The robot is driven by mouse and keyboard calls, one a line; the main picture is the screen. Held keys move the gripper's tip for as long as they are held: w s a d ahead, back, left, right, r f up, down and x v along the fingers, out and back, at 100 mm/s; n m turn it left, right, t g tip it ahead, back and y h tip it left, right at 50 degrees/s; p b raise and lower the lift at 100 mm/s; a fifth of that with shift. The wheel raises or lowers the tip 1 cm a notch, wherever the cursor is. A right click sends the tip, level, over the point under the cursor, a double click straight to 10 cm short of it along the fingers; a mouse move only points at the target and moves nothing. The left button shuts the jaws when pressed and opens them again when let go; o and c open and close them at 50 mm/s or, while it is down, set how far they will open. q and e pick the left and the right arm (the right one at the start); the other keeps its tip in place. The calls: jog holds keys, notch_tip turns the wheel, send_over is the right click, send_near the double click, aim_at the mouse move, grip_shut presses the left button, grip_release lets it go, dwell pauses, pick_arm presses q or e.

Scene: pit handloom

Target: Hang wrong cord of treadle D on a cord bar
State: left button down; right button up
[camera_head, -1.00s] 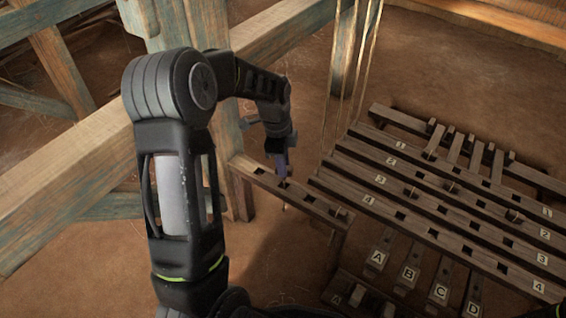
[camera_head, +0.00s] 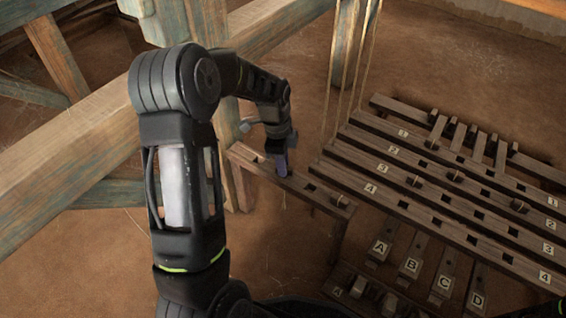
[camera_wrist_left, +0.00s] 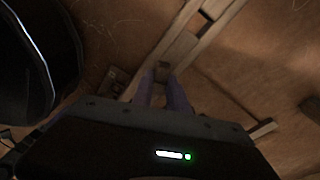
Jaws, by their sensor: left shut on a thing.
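My left gripper (camera_head: 282,168) is shut and pointing down at the short slotted wooden bar (camera_head: 318,194) on the left of the frame. Its purple fingers also show in the left wrist view (camera_wrist_left: 163,92), closed around a small brownish piece (camera_wrist_left: 163,70) that looks like a cord's toggle. The fingers hide most of it. I cannot tell whether the toggle rests on the bar. Treadle D (camera_head: 477,293) lies at the lower right. My right gripper is not in view.
Long slotted bars numbered 1 (camera_head: 480,175) to 4 (camera_head: 445,228) lie to the right, with a few toggles in them. Treadles A (camera_head: 380,247), B (camera_head: 411,258) and C (camera_head: 443,278) are below. Vertical cords (camera_head: 355,60) and thick loom timbers (camera_head: 70,145) stand close by.

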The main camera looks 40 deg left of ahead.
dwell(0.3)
pick_arm(q)
jog(key=c, duration=1.2)
grip_release()
jog(key=shift+c, duration=0.2)
jog(key=shift+s+a+r+p, duration=0.15)
jog(key=shift+r+p, duration=0.75)
jog(key=shift+r, duration=1.05)
jog(key=shift+a+r+p, duration=0.2)
jog(key=shift+r+p, duration=0.65)
jog(key=shift+r, duration=1.05)
jog(key=shift+r, duration=0.15)
notch_tip(320, 180, up, 7)
jog(key=p, duration=0.6)
jog(key=shift+s+a, duration=0.15)
jog(key=shift+a, duration=0.2)
